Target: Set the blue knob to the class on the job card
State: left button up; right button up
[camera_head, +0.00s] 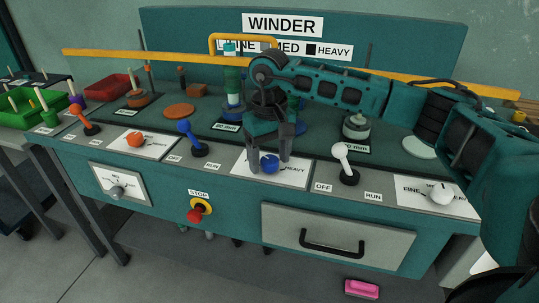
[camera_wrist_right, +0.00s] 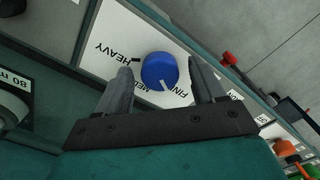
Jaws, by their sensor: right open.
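The blue knob (camera_head: 270,163) sits on a white label plate (camera_head: 297,177) on the console's front ledge. It also shows in the right wrist view (camera_wrist_right: 158,70), where HEAVY, MED and FINE are printed around it. Its white pointer mark lies between MED and FINE. My right gripper (camera_head: 268,168) is over the knob, fingers pointing down, one on each side of it. In the wrist view gaps show between the fingers (camera_wrist_right: 160,84) and the knob. I cannot make out a job card; a sign under WINDER (camera_head: 283,25) shows a black square by HEAVY. My left gripper is not in view.
A blue lever (camera_head: 190,137) stands left of the knob and a white lever (camera_head: 344,163) right. An orange knob (camera_head: 135,139) and a white knob (camera_head: 440,193) sit further out. A red stop button (camera_head: 196,214) and drawer (camera_head: 335,239) are below. Spools stand behind.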

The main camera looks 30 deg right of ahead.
aim_at(269, 159)
notch_tip(269, 159, up, 13)
jog(key=p, duration=0.2)
dwell(0.3)
jog(key=shift+f, duration=0.1)
dwell(0.3)
